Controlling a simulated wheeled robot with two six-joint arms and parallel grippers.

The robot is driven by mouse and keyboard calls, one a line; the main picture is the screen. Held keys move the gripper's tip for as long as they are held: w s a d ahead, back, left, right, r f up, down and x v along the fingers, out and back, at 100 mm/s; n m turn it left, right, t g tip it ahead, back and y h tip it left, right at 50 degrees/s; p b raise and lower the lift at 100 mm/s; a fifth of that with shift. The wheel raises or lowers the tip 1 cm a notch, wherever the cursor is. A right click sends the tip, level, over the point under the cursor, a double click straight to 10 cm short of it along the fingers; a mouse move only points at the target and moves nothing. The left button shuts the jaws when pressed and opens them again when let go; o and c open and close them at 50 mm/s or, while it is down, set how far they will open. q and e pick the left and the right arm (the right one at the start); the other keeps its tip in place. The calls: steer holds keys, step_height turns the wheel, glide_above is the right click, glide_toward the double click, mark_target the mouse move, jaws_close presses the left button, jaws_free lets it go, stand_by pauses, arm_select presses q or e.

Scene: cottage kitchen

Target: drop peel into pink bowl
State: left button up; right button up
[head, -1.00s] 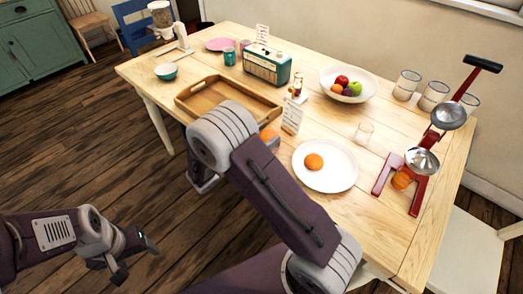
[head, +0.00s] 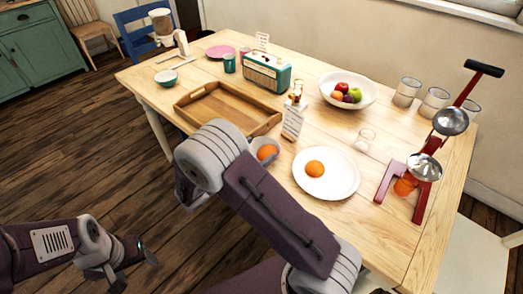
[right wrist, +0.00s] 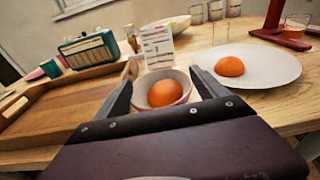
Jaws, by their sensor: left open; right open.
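A small bowl (right wrist: 178,97) with a pale inside and a pinkish outer side stands on the table at its front edge. A rounded orange piece (right wrist: 164,93) lies in it; I cannot tell whether it is peel or whole fruit. The bowl is partly hidden by my right arm in the head view (head: 257,163). My right gripper (right wrist: 162,84) is open, with its fingers to either side of the bowl in the wrist view; contact is unclear. Another orange piece (head: 315,168) lies on a white plate (head: 342,186). My left gripper (head: 138,268) is open and empty over the floor.
A wooden tray (head: 215,114) lies left of the bowl, with a card stand (head: 293,122) behind. A fruit bowl (head: 365,101), radio (head: 267,73), several glasses and a pink plate (head: 220,52) stand farther back.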

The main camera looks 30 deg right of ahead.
steer(key=v, duration=0.5)
steer(key=shift+s+a, duration=0.2)
steer(key=shift+a, duration=0.05)
